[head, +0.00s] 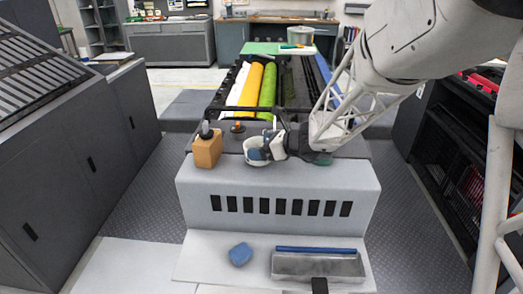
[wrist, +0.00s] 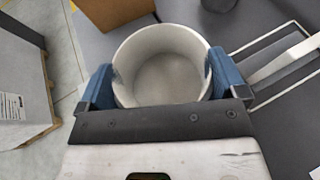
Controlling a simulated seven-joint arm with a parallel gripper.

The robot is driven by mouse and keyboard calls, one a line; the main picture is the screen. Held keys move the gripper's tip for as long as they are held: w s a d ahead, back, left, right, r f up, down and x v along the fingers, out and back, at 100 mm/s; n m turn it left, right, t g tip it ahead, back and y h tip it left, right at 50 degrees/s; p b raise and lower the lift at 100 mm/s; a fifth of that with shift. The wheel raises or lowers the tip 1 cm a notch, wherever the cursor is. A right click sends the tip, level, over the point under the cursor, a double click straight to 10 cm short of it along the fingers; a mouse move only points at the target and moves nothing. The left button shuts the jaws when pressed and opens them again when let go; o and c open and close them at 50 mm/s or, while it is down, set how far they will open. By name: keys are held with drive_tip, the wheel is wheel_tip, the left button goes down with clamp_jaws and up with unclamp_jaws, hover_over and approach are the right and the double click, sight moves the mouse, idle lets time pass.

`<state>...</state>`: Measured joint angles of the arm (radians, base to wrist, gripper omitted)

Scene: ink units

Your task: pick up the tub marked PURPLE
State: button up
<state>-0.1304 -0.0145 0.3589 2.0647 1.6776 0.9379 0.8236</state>
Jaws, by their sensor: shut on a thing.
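A white, round, open-topped tub (head: 257,161) stands at the top of the grey machine front in the head view. In the wrist view the tub (wrist: 160,42) looks empty, with a pale grey inside. My gripper (head: 264,151) is shut on it, with one blue finger on each side of the tub; the gripper (wrist: 158,80) shows this in the wrist view. No PURPLE marking is readable on the tub in either view. Whether its base touches the surface cannot be told.
A tan block (head: 207,152) with a dark top stands just left of the tub. Yellow (head: 251,86) and green (head: 268,86) rollers lie behind. A blue cloth-like lump (head: 240,254) and a grey tray (head: 318,267) lie on the front ledge. Another tub (head: 300,36) stands far back.

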drive_tip(key=r, duration=0.2)
drive_tip(key=shift+s+d+r, duration=0.1)
drive_tip(key=shift+s+r, duration=0.2)
drive_tip(key=shift+s, duration=0.1)
drive_tip(key=s+d, duration=0.2)
drive_tip(key=s, duration=0.5)
drive_tip(key=s+d+r, duration=0.1)
drive_tip(key=s+d, duration=0.2)
drive_tip(key=s, duration=0.4)
drive_tip(key=shift+s+r, duration=0.15)
drive_tip(key=shift+s, duration=0.05)
drive_tip(key=shift+a, duration=0.1)
